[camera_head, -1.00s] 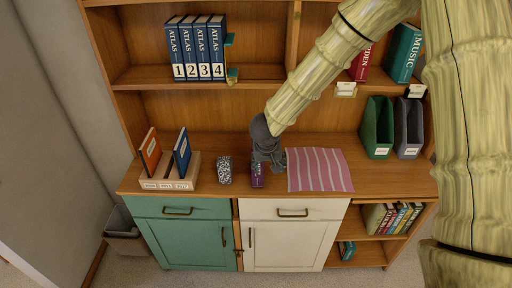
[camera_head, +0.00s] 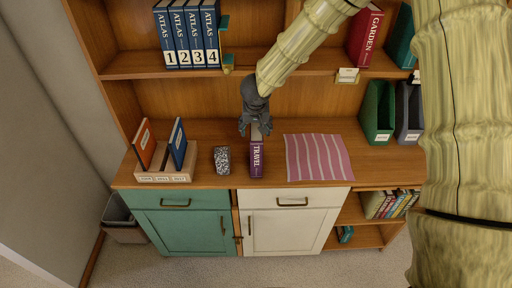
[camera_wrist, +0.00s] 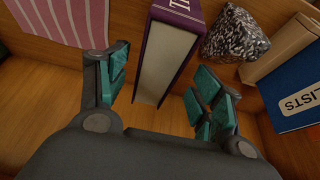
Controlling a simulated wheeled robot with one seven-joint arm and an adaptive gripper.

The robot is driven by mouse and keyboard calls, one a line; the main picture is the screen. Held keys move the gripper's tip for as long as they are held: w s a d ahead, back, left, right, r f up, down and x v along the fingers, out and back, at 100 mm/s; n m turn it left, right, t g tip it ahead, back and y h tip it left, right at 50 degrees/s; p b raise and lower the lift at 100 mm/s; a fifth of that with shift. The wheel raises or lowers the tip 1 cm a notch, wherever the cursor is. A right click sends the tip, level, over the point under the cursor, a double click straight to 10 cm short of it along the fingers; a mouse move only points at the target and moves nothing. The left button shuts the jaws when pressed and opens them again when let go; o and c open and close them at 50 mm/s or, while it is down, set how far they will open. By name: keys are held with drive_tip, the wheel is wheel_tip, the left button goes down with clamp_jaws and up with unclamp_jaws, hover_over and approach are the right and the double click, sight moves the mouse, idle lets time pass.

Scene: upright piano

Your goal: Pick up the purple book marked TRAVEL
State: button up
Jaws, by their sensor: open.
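The purple book marked TRAVEL (camera_head: 257,160) stands upright on the wooden counter, its spine toward the front, between a speckled block and a striped cloth. My gripper (camera_head: 257,132) is just above and behind the book's top in the head view, pointing down. In the wrist view, the book (camera_wrist: 168,52) shows its pale page edges and part of its purple spine. It lies between the spread teal-padded fingers of my gripper (camera_wrist: 162,85), with a gap on each side. The gripper is open and holds nothing.
The speckled block (camera_head: 221,160) is left of the book, and the pink striped cloth (camera_head: 318,158) lies to its right. A wooden holder (camera_head: 164,176) with orange and blue books is farther left. The upper shelf (camera_head: 130,65) overhangs behind, carrying ATLAS volumes (camera_head: 188,35).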

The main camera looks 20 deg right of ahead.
drive_tip(key=shift+w+f, duration=0.25)
drive_tip(key=shift+f, duration=0.1)
drive_tip(key=shift+d+f+p, duration=0.25)
drive_tip(key=shift+f+p, duration=0.15)
drive_tip(key=shift+f, duration=0.15)
drive_tip(key=shift+x, duration=1.45)
drive_tip(key=shift+r, duration=0.25)
drive_tip(key=shift+f+p, duration=0.3)
drive_tip(key=shift+p, duration=0.2)
drive_tip(key=shift+w, duration=0.1)
clamp_jaws()
